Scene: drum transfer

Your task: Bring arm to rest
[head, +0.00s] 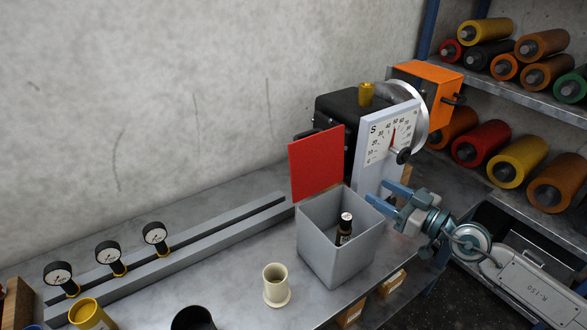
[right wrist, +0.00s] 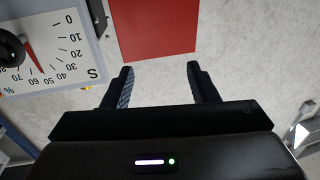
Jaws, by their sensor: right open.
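My right gripper (head: 379,200) comes in from the right in the head view, at the right side of the grey box. Its two blue fingers are apart and nothing is between them. In the right wrist view the open fingers (right wrist: 160,85) point toward the wall, with the red panel (right wrist: 160,25) beyond them. The grey box (head: 335,255) has its red lid (head: 316,163) standing upright, and a small dark bottle (head: 344,230) stands inside. My left gripper is not in view.
A machine with a dial plate (head: 388,140) stands close behind my right gripper; its dial also shows in the right wrist view (right wrist: 60,45). A cream cup (head: 276,285), a yellow canister (head: 90,315) and a rail with gauges (head: 155,233) are on the table. Shelves hold several rollers (head: 480,143).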

